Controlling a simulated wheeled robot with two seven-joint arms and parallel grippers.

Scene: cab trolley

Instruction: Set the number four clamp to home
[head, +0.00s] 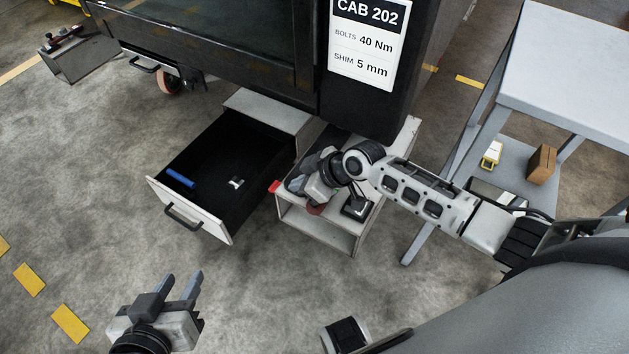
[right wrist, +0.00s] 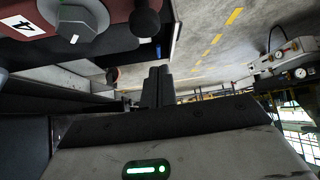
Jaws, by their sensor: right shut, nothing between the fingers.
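The number four clamp shows at the upper left of the right wrist view as a dark red block (right wrist: 22,18) with a white "4" label. A grey bolt-like head (right wrist: 76,22) and a black ball knob (right wrist: 144,21) are beside it. My right gripper (right wrist: 157,72) is shut and empty, with its fingers below and apart from the ball knob in that picture. In the head view my right gripper (head: 322,190) is over the small grey stand under the cab; its fingertips and most of the clamp are hidden. My left gripper (head: 179,283) is open and empty above the floor.
An open drawer (head: 226,232) left of the grey stand (head: 325,232) holds a blue cylinder (head: 181,178) and a small silver part (head: 236,183). The dark cab (head: 365,105) overhangs the stand. A grey table (head: 570,85) stands at right. Floor at lower left is clear.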

